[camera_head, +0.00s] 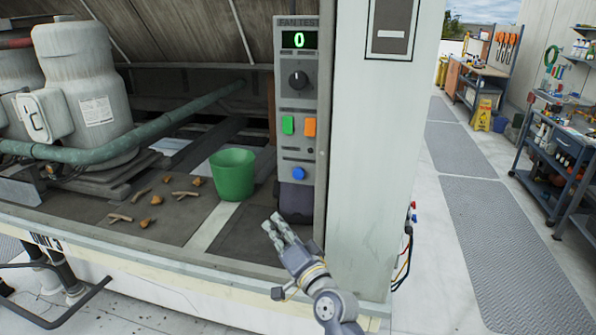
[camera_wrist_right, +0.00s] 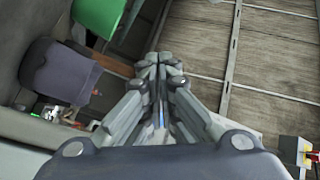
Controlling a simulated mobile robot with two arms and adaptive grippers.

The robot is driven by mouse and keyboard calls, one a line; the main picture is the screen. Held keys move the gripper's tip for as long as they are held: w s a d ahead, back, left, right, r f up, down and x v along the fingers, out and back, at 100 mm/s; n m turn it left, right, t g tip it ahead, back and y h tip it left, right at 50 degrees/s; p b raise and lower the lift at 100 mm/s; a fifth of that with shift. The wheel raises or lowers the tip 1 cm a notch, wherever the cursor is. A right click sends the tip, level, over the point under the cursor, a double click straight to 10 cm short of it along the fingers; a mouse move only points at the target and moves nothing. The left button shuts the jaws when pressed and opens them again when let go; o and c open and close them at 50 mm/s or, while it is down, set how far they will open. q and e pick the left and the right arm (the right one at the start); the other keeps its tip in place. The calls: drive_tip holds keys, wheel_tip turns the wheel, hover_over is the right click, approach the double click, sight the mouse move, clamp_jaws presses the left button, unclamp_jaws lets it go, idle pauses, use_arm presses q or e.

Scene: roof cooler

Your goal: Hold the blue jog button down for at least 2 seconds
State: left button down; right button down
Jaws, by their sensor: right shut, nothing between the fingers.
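The blue jog button (camera_head: 298,173) is at the bottom of the grey FAN TEST panel (camera_head: 297,104), below a green button (camera_head: 288,125) and an orange button (camera_head: 310,127). The panel's display (camera_head: 299,40) reads 0. My right gripper (camera_head: 272,220) is shut and empty, below and a little left of the blue button, clearly apart from it. In the right wrist view its closed fingers (camera_wrist_right: 160,62) fill the middle, and I cannot make out the blue button there. My left gripper is not in view.
A green bucket (camera_head: 233,175) stands left of the panel; it also shows in the wrist view (camera_wrist_right: 98,14). Leaves and twigs (camera_head: 145,222) lie on the ledge. A pale post (camera_head: 375,150) stands right of the panel. A pipe (camera_head: 120,145) crosses at left.

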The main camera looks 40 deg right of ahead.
sight(299, 174)
wheel_tip(299, 174, up, 6)
drive_tip(key=s+t, duration=0.1)
drive_tip(key=shift+s+d+m, duration=0.3)
drive_tip(key=shift+d, duration=0.15)
drive_tip(key=shift+w+d, duration=0.1)
drive_tip(key=w+d+b, duration=0.2)
drive_tip(key=w+d, duration=0.3)
drive_tip(key=d, duration=0.1)
drive_tip(key=shift+w+d, duration=0.3)
drive_tip(key=shift+w, duration=0.1)
idle(1.1)
drive_tip(key=shift+w+d+b, duration=0.2)
drive_tip(key=shift+d+b, duration=0.1)
